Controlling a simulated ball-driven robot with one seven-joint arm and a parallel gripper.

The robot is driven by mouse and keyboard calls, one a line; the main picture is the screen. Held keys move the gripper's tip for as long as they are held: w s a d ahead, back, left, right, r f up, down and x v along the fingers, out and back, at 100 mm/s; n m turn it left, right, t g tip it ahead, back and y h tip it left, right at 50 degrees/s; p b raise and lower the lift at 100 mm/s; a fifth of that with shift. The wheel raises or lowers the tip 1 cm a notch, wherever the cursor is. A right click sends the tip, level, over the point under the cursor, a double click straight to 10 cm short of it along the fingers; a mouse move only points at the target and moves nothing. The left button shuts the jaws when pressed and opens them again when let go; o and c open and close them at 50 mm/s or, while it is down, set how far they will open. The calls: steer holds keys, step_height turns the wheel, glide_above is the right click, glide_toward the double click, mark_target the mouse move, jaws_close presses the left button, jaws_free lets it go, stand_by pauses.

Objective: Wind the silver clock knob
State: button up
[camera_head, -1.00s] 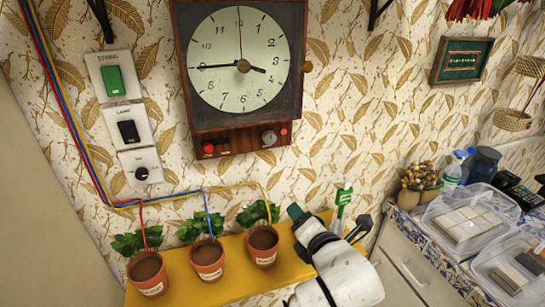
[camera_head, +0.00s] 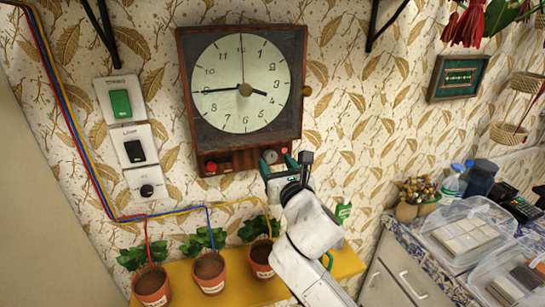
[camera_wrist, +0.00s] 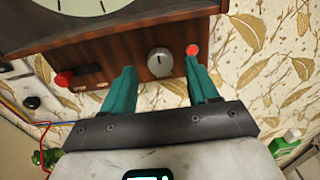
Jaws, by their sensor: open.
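The wall clock (camera_head: 243,75) hangs with a white dial in a dark wooden case. The silver knob (camera_head: 270,156) is on the lower front panel, and it also shows in the wrist view (camera_wrist: 160,62). My gripper (camera_head: 275,164) is at the clock's lower edge. In the wrist view my gripper (camera_wrist: 162,80) has two teal fingers, spread apart and empty. The knob appears between and a little beyond the fingertips. The right fingertip is close to a red button (camera_wrist: 193,50); contact cannot be told. Another red knob (camera_wrist: 64,79) lies left of the fingers, also seen in the head view (camera_head: 211,167).
Several switches, such as the green one (camera_head: 120,103), are on the wall at left. Potted plants (camera_head: 209,272) stand on a yellow shelf (camera_head: 345,262) below the clock. A counter with clear plastic boxes (camera_head: 470,236) is at right.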

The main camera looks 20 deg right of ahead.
mark_target(272, 157)
steer(key=shift+w, duration=1.65)
steer(key=c, duration=1)
steer(key=shift+m, duration=0.4)
